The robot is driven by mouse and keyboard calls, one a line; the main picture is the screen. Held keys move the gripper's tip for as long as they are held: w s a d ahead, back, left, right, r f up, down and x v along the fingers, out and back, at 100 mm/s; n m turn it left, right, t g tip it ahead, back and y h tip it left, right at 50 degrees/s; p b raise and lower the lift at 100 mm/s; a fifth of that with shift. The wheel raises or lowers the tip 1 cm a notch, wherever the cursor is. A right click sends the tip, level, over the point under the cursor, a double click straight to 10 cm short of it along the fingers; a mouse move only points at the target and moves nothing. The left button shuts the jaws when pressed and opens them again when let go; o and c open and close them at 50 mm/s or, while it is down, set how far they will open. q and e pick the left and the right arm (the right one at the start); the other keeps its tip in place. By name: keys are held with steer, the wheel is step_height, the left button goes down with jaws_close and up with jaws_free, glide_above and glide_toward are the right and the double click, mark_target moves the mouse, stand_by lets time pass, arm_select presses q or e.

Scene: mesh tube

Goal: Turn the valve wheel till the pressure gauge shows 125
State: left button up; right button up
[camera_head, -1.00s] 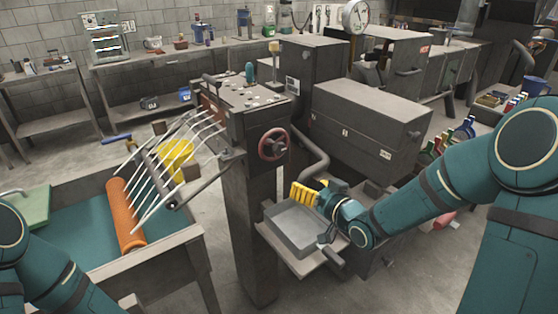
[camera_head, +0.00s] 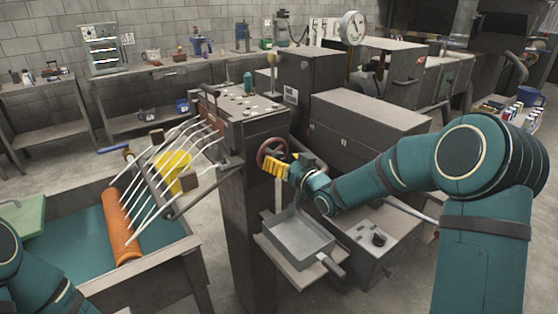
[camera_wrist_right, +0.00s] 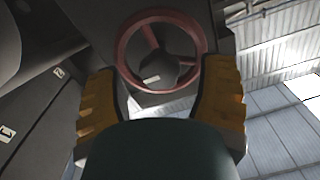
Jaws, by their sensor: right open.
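The red valve wheel (camera_head: 261,150) is on the side of the grey machine column, and my right gripper partly covers it. My right gripper (camera_head: 274,166), with yellow fingers, is at the wheel's lower right side. In the right wrist view, the wheel (camera_wrist_right: 124,62) with its dark hub lies ahead, between the spread fingers of the open gripper (camera_wrist_right: 160,80). Whether a finger touches the rim I cannot tell. The round white pressure gauge (camera_head: 353,27) stands at the back; its reading is too small to make out. My left arm shows at the lower left, its gripper out of view.
A grey tray (camera_head: 299,237) is on a shelf below my right gripper. A large grey cabinet (camera_head: 370,120) stands behind my right forearm. At left, an orange mesh tube (camera_head: 124,225) lies by pale curved rods over a teal-topped table (camera_head: 85,262).

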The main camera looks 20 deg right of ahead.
steer(key=shift+w+a, duration=0.25)
steer(key=shift+w, duration=0.35)
steer(key=c, duration=1.2)
steer(key=shift+m, duration=0.3)
